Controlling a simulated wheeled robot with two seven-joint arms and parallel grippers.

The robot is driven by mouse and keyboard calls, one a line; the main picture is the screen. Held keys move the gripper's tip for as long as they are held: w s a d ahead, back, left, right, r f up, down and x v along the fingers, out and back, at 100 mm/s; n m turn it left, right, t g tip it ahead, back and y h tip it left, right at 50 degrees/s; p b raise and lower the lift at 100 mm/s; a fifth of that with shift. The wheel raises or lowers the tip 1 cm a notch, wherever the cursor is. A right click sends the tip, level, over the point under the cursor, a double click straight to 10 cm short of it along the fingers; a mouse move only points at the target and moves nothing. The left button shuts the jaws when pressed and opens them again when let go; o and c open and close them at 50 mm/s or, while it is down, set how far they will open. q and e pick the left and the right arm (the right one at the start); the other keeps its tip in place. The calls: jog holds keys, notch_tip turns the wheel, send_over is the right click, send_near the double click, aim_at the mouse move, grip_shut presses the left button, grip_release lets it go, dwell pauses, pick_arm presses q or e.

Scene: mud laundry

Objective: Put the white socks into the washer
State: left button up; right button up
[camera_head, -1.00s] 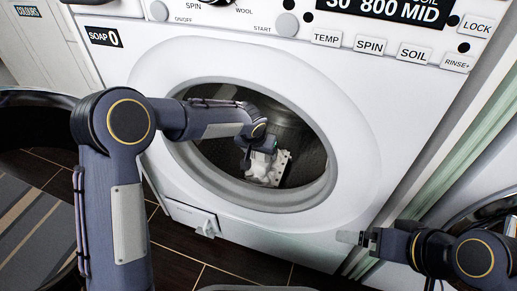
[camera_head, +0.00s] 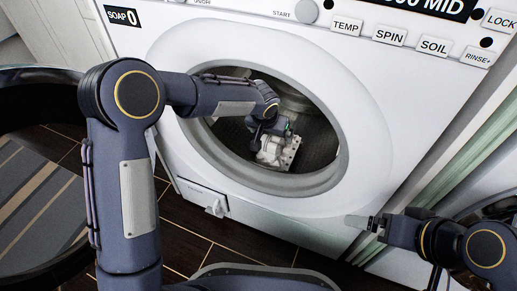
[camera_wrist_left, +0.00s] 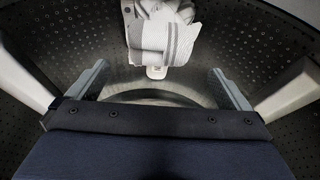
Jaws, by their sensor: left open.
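The white washer (camera_head: 352,120) stands in front of me with its round opening uncovered. White socks with grey stripes (camera_wrist_left: 165,35) lie inside the perforated drum in the left wrist view; the head view shows a white bundle there (camera_head: 271,152). My left gripper (camera_head: 266,134) reaches through the opening into the drum. In the left wrist view its two fingers (camera_wrist_left: 160,85) are spread apart with nothing between them, and the socks lie beyond the tips, apart from them. My right gripper (camera_head: 365,222) is outside, low in front of the washer's right side; its jaw gap is not clear.
Another round-doored machine (camera_head: 495,205) stands at the right edge. Dark floor tiles (camera_head: 190,235) show below the washer.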

pick_arm(q)
jog(key=p+v, duration=0.1)
jog(key=v, duration=0.2)
jog(key=shift+w+d+r, duration=0.1)
jog(key=shift+w+r, duration=0.05)
jog(key=s+a, duration=0.3)
jog(key=s, duration=0.8)
jog(key=shift+s+a+f+p, duration=0.25)
jog(key=shift+a+f+p, duration=0.05)
jog(key=shift+a+f, duration=0.15)
pick_arm(e)
notch_tip(320, 180, up, 2)
jog(key=shift+r, duration=0.2)
pick_arm(q)
jog(key=s+a+r+n, duration=0.4)
jog(key=s+a+r, duration=0.55)
jog(key=a, duration=0.35)
jog(key=s+a+r+n+t+h+p, duration=0.15)
jog(key=s+r, duration=0.25)
jog(key=s, duration=0.8)
notch_tip(320, 180, up, 38)
jog(key=p, duration=3.7)
jog(key=shift+w+a+f+h, duration=0.2)
jog(key=shift+w+f+h, duration=0.05)
jog(key=shift+h, duration=0.2)
pick_arm(e)
notch_tip(320, 180, up, 39)
jog(key=shift+c, duration=0.2)
